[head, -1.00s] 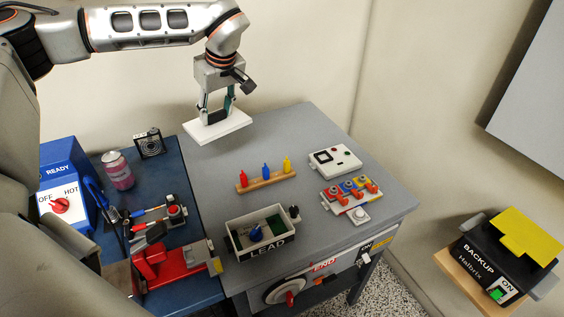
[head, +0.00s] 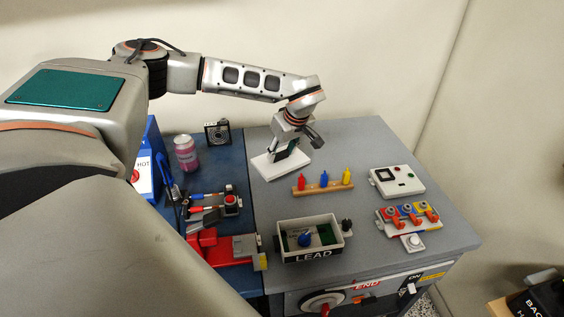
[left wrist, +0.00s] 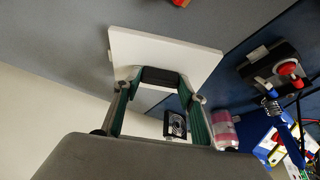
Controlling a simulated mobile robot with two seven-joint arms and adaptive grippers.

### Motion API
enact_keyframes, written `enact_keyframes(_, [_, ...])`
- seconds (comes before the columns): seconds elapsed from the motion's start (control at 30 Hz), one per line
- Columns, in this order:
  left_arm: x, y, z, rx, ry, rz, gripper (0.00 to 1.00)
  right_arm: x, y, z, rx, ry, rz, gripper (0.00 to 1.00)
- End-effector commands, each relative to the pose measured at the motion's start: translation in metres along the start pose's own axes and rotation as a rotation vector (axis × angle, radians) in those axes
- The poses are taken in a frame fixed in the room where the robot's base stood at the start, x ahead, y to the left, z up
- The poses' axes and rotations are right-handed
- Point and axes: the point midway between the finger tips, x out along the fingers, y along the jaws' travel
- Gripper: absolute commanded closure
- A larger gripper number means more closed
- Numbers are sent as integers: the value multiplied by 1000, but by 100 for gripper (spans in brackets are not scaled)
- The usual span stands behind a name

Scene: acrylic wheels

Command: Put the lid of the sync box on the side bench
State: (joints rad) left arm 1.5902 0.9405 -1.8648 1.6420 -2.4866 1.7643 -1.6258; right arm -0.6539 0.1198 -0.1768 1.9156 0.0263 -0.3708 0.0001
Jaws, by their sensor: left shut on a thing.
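The lid is a white flat plate (head: 268,166), held roughly level at the back left of the grey bench (head: 360,150), near its seam with the blue bench. It also shows in the left wrist view (left wrist: 185,55). My left gripper (head: 287,152) is shut on it from above; its fingers (left wrist: 158,82) straddle a dark grip on the plate. I cannot tell whether the plate touches the bench. An open white box marked LEAD (head: 313,255) stands at the grey bench's front, with a blue piece inside. No box reads as "sync". My right gripper is not in view.
The blue bench (head: 222,165) at left holds a pink can (head: 186,153), a small fan (head: 217,132) and a red vise (head: 215,247). A peg rack (head: 323,187), a white panel (head: 397,181) and a coloured switch block (head: 408,217) occupy the grey bench. Its back right is clear.

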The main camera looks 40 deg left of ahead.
Motion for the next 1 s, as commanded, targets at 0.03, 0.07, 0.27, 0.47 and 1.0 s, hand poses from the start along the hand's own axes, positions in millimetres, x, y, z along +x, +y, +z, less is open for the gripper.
enact_keyframes(0.03, [2,0,1,0,0,1,85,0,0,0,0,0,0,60])
enact_keyframes(0.07, [4,0,2,1,0,0,85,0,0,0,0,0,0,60])
enact_keyframes(0.27, [29,-1,13,2,-1,-3,85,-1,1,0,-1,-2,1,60])
enact_keyframes(0.47, [39,0,16,1,0,2,85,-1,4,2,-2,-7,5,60])
enact_keyframes(1.0, [42,0,18,1,0,0,42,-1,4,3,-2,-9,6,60])
